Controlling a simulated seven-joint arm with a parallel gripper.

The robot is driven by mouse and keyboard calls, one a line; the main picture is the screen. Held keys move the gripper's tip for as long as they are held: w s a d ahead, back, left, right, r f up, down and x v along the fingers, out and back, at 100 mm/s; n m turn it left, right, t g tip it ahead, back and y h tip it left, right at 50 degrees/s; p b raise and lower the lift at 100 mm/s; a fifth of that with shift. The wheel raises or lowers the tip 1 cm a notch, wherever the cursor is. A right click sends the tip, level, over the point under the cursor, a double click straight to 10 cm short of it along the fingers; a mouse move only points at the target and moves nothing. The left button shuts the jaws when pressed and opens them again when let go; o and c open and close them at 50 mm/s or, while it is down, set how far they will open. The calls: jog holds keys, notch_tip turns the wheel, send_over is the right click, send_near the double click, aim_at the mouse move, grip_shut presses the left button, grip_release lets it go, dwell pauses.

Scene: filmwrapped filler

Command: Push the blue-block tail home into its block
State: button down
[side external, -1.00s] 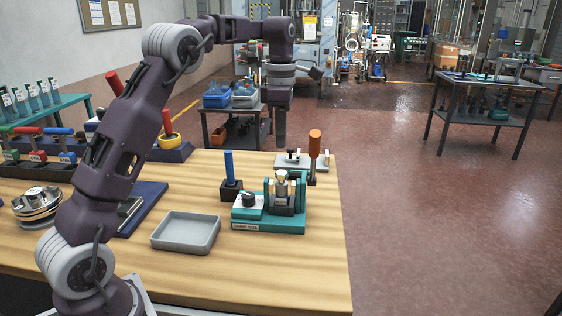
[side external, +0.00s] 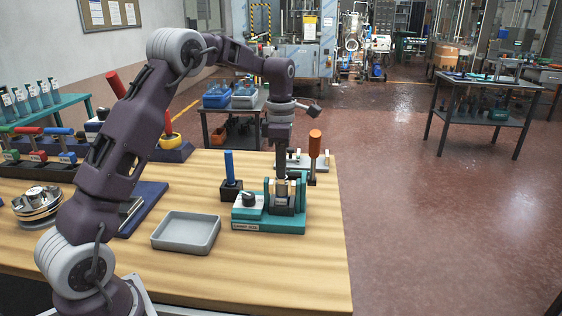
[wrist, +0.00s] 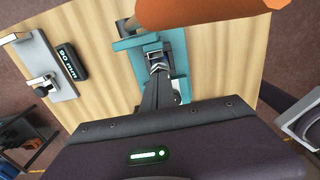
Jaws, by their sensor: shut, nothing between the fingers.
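The teal-blue block (side external: 268,226) stands near the table's right edge, with upright plates around a metal piece (side external: 283,187) that appears to be the tail. A dark knob (side external: 249,199) sits on the block's left part. My gripper (side external: 282,177) is shut and empty, pointing straight down over the metal piece. Its tips are at or just above the top; contact cannot be told. In the wrist view the shut fingers (wrist: 155,78) reach toward the metal piece (wrist: 156,60) between the teal walls (wrist: 128,46). The fingers partly hide the piece.
An orange-handled tool (side external: 314,145) stands upright close behind the block on the right. A blue rod (side external: 229,163) stands in a dark holder (side external: 231,191) to the left. A grey tray (side external: 186,247) lies in front left. A grey clamp plate (side external: 292,163) lies behind.

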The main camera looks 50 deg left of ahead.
jog(key=shift+s+f, duration=0.1)
jog(key=shift+f, duration=0.2)
jog(key=shift+r, duration=0.1)
notch_tip(320, 180, up, 14)
jog(key=shift+r, duration=0.2)
dwell(0.4)
